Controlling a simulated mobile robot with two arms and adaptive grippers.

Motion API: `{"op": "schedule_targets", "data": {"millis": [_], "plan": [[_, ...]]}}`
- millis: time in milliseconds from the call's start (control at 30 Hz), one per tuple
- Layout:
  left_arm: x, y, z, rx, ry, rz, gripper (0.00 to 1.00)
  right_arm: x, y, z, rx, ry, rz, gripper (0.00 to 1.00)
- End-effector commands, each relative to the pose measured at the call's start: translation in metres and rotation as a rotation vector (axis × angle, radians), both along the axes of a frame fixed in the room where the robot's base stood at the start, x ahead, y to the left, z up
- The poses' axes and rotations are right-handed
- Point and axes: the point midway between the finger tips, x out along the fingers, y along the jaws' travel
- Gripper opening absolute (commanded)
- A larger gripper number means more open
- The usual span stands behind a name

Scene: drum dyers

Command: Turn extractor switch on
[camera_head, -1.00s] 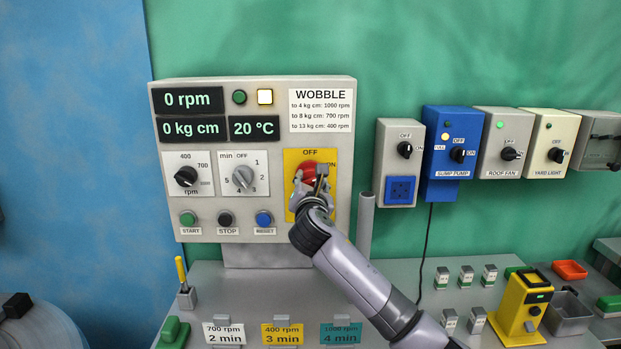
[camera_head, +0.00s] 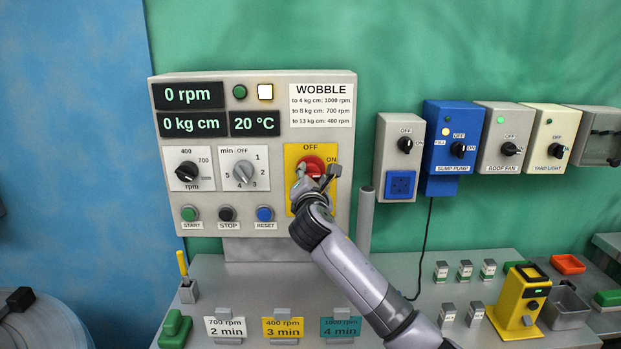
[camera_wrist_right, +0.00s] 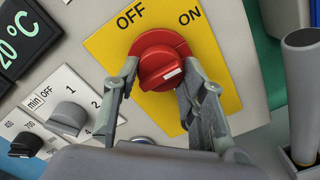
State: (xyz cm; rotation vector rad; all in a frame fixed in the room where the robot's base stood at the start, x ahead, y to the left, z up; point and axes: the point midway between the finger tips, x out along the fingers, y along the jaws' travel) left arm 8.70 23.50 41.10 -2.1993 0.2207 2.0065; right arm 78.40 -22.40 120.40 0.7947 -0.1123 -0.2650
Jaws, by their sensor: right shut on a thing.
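The red rotary knob (camera_head: 312,165) sits on a yellow plate (camera_head: 291,165) marked OFF and ON, on the grey control panel. In the right wrist view the red knob (camera_wrist_right: 160,57) shows large, with a white mark on its front. I cannot tell surely whether it points to OFF or ON. My right gripper (camera_head: 318,172) reaches up from the lower right and covers the knob's lower part. In the wrist view its fingers (camera_wrist_right: 155,85) lie on both sides of the knob, shut on it. My left gripper is not in view.
To the right are a grey switch box with a blue socket (camera_head: 401,185), a blue sump pump box (camera_head: 447,125), a roof fan box (camera_head: 502,120) and a yard light box (camera_head: 551,120). A grey upright tube (camera_head: 365,215) stands close right of the panel. START, STOP and RESET buttons sit lower left.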

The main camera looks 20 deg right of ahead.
Motion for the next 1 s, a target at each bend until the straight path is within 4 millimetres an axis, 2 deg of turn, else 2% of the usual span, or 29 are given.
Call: {"op": "schedule_targets", "data": {"millis": [100,133,400,767,867,1000], "plan": [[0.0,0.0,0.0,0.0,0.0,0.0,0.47,0.0,0.0,-0.001,0.003,0.001,0.001,0.11],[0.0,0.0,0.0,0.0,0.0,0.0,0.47,0.0,0.0,-0.001,0.003,0.001,0.001,0.4],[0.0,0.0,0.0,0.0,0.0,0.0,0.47,0.0,0.0,0.0,0.001,0.0,0.001,0.58],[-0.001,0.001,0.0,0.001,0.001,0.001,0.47,-0.002,0.001,0.0,0.0,0.001,0.001,0.59],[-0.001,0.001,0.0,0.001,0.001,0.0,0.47,-0.009,0.003,0.0,0.0,0.0,0.001,0.59],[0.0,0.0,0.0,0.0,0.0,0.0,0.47,-0.029,0.009,-0.001,0.0,0.0,0.003,0.59]]}}
